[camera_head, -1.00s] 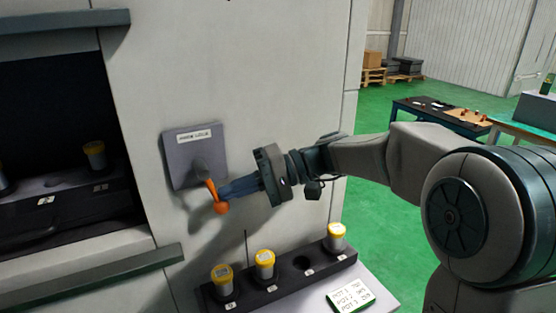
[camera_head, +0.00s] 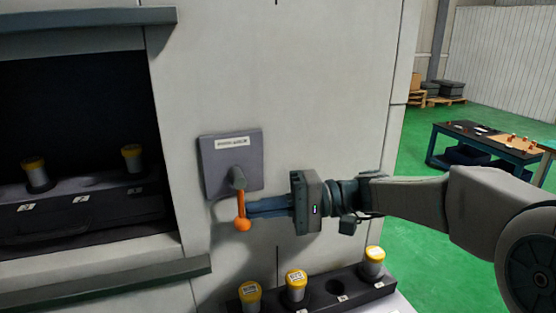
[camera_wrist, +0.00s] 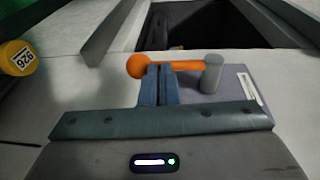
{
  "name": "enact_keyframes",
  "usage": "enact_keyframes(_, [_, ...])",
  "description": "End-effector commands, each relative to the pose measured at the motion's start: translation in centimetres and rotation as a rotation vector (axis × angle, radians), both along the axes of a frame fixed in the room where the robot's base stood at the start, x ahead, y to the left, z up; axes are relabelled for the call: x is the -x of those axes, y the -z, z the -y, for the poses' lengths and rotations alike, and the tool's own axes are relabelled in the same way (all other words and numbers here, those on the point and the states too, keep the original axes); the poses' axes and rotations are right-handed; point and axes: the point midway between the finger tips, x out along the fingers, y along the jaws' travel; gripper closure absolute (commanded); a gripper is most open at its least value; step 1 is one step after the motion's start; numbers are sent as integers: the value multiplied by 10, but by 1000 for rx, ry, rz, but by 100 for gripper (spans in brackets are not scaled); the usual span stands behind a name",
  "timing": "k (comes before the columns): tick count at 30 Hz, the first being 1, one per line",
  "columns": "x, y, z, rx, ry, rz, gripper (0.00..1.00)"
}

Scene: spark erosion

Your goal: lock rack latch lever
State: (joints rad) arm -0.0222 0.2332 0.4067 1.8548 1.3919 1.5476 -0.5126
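The latch lever (camera_head: 241,208) is orange with a ball end and sits on a grey pivot (camera_head: 238,178) on a labelled grey plate (camera_head: 215,178) on the machine's front wall. In the head view it points almost straight down. My gripper (camera_head: 249,208) comes from the right, its blue-grey fingers together and their tips at the lever just above the ball. In the wrist view, the fingers (camera_wrist: 160,72) lie side by side at the lever (camera_wrist: 185,66), close to the ball. The lever does not appear between them.
A dark opening (camera_head: 75,110) left of the plate holds yellow-capped pots (camera_head: 37,174) in a rack. Below my gripper, a dark rack (camera_head: 325,298) carries several yellow-capped pots (camera_head: 295,287). A table (camera_head: 485,150) stands at the back right on green floor.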

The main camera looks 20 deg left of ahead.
Motion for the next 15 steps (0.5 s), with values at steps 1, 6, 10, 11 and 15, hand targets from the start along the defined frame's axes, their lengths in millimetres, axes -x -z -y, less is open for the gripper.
enact_keyframes(1, [2, 1, -1, 2, -5, 0, 100])
enact_keyframes(6, [1, 1, 1, 3, -4, -1, 100])
enact_keyframes(10, [-4, 1, 13, 2, -1, 0, 100])
enact_keyframes(11, [-6, 1, 18, 2, 0, -1, 100])
enact_keyframes(15, [-19, 1, 46, 0, 5, -1, 100])
